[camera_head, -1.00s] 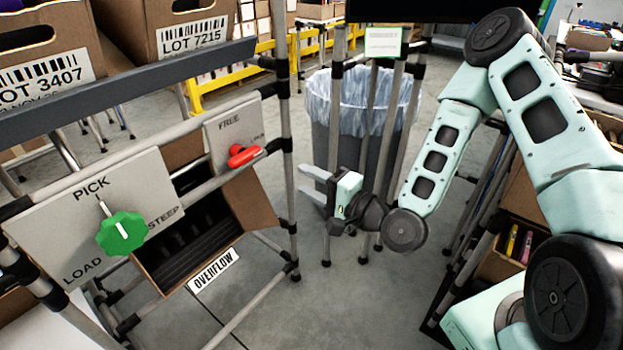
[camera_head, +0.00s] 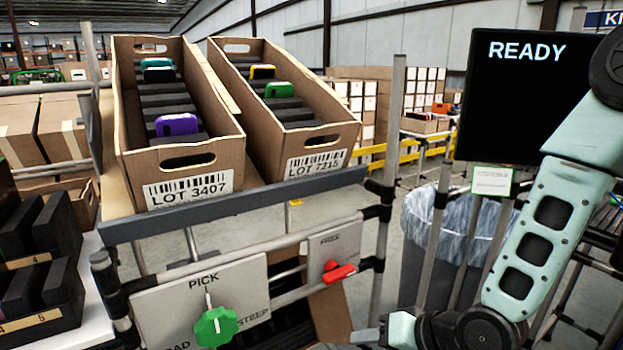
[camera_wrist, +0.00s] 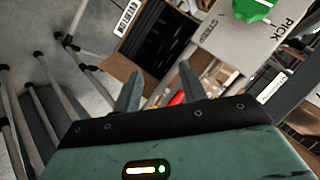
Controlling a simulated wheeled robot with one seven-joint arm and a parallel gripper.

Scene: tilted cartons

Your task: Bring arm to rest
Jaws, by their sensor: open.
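My gripper (camera_wrist: 160,85) shows in the wrist view with its two fingers apart and nothing between them. My arm comes down from the upper right and bends at the lower middle. In the wrist view the fingers point toward the rack with the overflow carton (camera_wrist: 155,40) and the panel with the green knob (camera_wrist: 252,9).
Two tilted cartons, LOT 3407 (camera_head: 132,170) and LOT 7215 (camera_head: 330,135), stand on the rack. Below are a green knob (camera_head: 215,326) and a red handle (camera_head: 338,272). A lined bin (camera_head: 425,225) stands behind my arm. A screen (camera_head: 525,100) reads READY. Black trays (camera_head: 50,240) stand at left.

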